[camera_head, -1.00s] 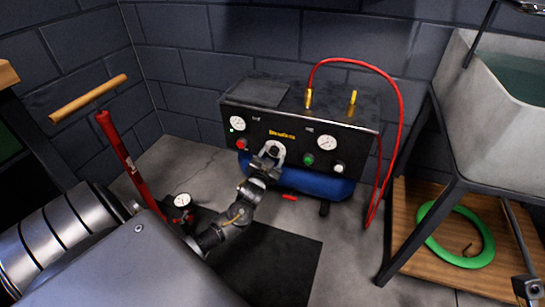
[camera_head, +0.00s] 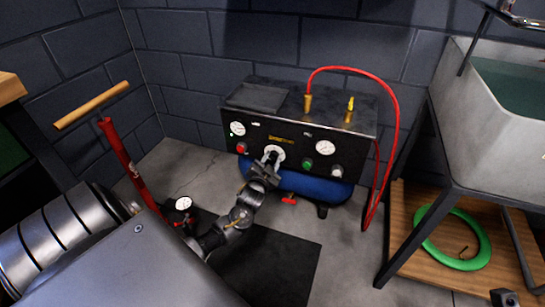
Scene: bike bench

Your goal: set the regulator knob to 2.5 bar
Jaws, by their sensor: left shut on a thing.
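The compressor (camera_head: 357,145) is a black-fronted box with a blue tank (camera_head: 312,187) under it, standing on the floor by the wall. The regulator knob (camera_head: 279,153) sits in the middle of its front panel, with a pale ring around it. My left gripper (camera_head: 271,155) reaches up from below and is shut on the knob, partly hiding it. A white gauge (camera_head: 325,147) is right of the knob and another gauge (camera_head: 237,128) is left of it. Their needles are too small to read. My right gripper is not seen.
A red hose (camera_head: 397,110) loops from a brass fitting to the floor at the right. A red pump with wooden handle (camera_head: 91,105) stands at left.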

